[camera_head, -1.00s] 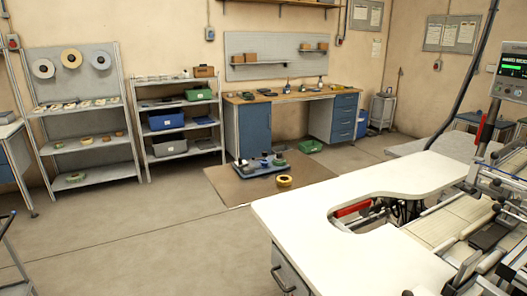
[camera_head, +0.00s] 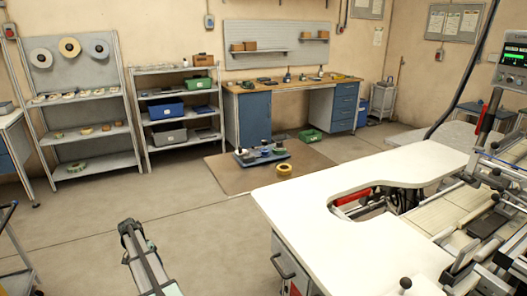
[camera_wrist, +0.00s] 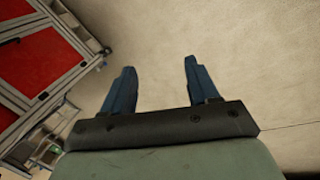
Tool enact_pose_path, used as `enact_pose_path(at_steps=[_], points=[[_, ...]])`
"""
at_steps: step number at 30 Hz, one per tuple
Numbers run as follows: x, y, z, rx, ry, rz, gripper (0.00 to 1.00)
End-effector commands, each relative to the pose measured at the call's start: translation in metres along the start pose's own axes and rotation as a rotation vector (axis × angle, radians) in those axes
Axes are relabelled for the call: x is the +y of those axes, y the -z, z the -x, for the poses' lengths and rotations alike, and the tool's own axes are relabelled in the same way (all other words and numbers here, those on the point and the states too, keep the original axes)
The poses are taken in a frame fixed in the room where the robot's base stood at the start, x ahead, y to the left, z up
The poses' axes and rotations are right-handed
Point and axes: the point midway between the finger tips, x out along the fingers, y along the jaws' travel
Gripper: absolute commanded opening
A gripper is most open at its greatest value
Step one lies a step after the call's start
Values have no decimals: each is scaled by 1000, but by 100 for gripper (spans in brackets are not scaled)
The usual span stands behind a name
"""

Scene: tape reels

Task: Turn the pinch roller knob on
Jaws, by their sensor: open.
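The machine (camera_head: 450,215) with white work surfaces, rollers and bars stands at the right of the head view. Small black knobs show on it, one near the front (camera_head: 405,283) and one farther back (camera_head: 497,172). I cannot tell which, if either, is the pinch roller knob. My gripper (camera_wrist: 159,68) shows in the wrist view with two blue fingers apart and nothing between them. It is over bare floor, clear of the machine. Part of my arm shows at the bottom of the head view.
In the wrist view, a red-panelled cabinet (camera_wrist: 40,55) stands at the left. In the head view, shelves with reels (camera_head: 85,105), blue and grey bins (camera_head: 166,108) and a workbench (camera_head: 290,86) line the back wall.

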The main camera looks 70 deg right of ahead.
Motion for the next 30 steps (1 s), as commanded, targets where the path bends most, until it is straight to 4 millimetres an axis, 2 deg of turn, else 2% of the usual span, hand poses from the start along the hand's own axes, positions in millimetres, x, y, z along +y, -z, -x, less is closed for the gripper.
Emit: enact_pose_path(at_steps=[1,6,11,15,17,23,24,26,27,30], points=[[7,33,20,13,6,-55,59],[47,115,80,47,17,-230,59],[98,188,141,80,26,-398,59],[152,245,196,108,33,-546,59],[177,268,220,120,38,-609,59],[267,330,300,158,47,-811,59],[292,347,306,155,38,-866,59],[328,369,318,154,26,-947,59],[353,382,327,154,18,-1000,59],[414,409,348,154,1,-1127,59]])
